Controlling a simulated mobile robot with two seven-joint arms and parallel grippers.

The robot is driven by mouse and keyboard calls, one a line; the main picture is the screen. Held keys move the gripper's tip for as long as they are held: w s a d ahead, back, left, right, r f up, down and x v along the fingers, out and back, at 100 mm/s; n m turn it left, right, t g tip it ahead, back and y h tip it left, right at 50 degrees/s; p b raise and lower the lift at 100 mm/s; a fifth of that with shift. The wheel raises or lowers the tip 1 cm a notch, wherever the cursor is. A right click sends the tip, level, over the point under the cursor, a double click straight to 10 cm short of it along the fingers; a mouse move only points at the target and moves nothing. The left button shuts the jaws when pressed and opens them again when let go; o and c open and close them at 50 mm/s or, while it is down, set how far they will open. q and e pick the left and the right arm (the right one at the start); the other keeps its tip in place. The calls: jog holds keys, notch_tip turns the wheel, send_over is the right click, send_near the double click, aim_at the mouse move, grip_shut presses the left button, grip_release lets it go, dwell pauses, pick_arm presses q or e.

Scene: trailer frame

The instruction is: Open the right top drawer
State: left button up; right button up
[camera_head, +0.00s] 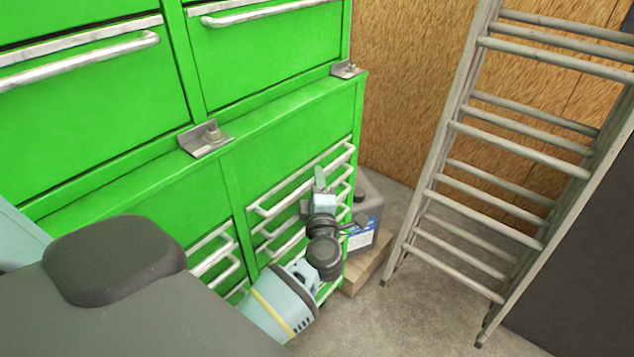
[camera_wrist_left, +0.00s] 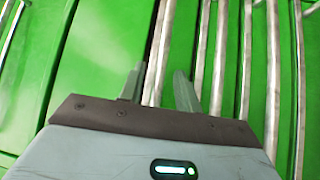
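A green tool cabinet (camera_head: 290,135) has columns of drawers with silver bar handles. The top handle of the lower right column (camera_head: 285,193) runs diagonally in the head view. My left gripper (camera_head: 320,180) is in front of this column, near the top handle, and covers part of the handles. In the left wrist view, its two grey fingers (camera_wrist_left: 160,88) are apart. The top bar handle (camera_wrist_left: 157,45) appears between them, but how deep it sits is unclear. No drawer there stands visibly open. My right gripper is out of view.
Several more handles (camera_wrist_left: 222,60) lie close beside the fingers. A grey container (camera_head: 365,230) stands on a wooden block (camera_head: 368,265) by the cabinet's right side. A metal ladder (camera_head: 460,130) leans at the right. Concrete floor (camera_head: 405,320) is clear between.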

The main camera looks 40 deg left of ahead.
pick_arm(q)
jog(key=shift+w, duration=0.1)
grip_shut()
dwell(0.5)
